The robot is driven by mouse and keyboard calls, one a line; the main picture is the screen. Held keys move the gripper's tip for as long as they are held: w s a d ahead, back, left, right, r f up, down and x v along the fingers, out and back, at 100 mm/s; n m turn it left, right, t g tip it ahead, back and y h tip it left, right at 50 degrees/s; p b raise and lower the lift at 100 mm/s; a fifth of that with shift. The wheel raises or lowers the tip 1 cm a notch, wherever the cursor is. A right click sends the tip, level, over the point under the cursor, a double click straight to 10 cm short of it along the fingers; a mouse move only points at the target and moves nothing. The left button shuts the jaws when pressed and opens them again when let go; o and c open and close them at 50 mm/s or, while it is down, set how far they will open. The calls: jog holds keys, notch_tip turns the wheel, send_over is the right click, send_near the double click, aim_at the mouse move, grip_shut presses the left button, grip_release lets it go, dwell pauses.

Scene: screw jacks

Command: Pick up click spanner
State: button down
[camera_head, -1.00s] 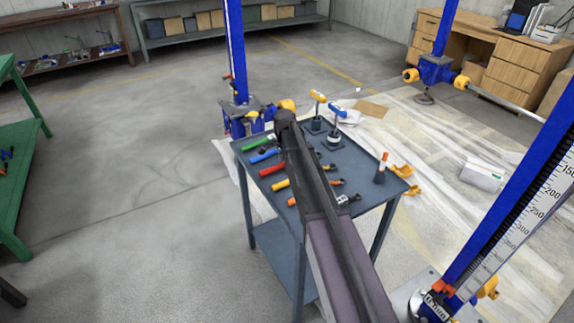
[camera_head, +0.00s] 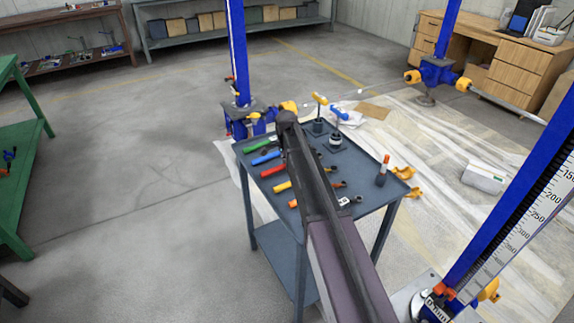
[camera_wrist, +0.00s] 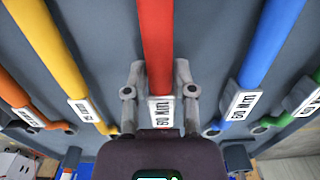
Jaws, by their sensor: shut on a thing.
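Several click spanners with coloured handles lie in a row on the dark grey table (camera_head: 362,190). The red spanner (camera_head: 272,171) is in the middle of the row; my arm hides part of it in the head view. In the wrist view the red spanner (camera_wrist: 156,35) runs up the middle, with a white label below. My gripper (camera_wrist: 160,75) has one finger on each side of its red handle, just above the label, and is shut on it. The handle's lower end is hidden behind the gripper body. The gripper is hidden in the head view.
Yellow (camera_wrist: 48,45) and orange (camera_wrist: 12,88) spanners lie left of the red one, blue (camera_wrist: 270,40) and green (camera_wrist: 308,90) ones right. Small screw jacks (camera_head: 335,140) and an orange-tipped tool (camera_head: 383,170) stand on the table. Tall blue columns (camera_head: 236,55) stand nearby.

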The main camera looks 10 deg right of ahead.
jog(key=shift+r+p, duration=1.65)
jog(key=shift+r, duration=0.15)
jog(key=s, duration=0.5)
jog(key=s+a, duration=0.1)
jog(key=s, duration=0.4)
jog(key=s+a+r+p, duration=0.1)
jog(key=s, duration=0.5)
notch_tip(320, 180, up, 12)
jog(key=p, duration=1.2)
jog(key=shift+s+f, duration=0.1)
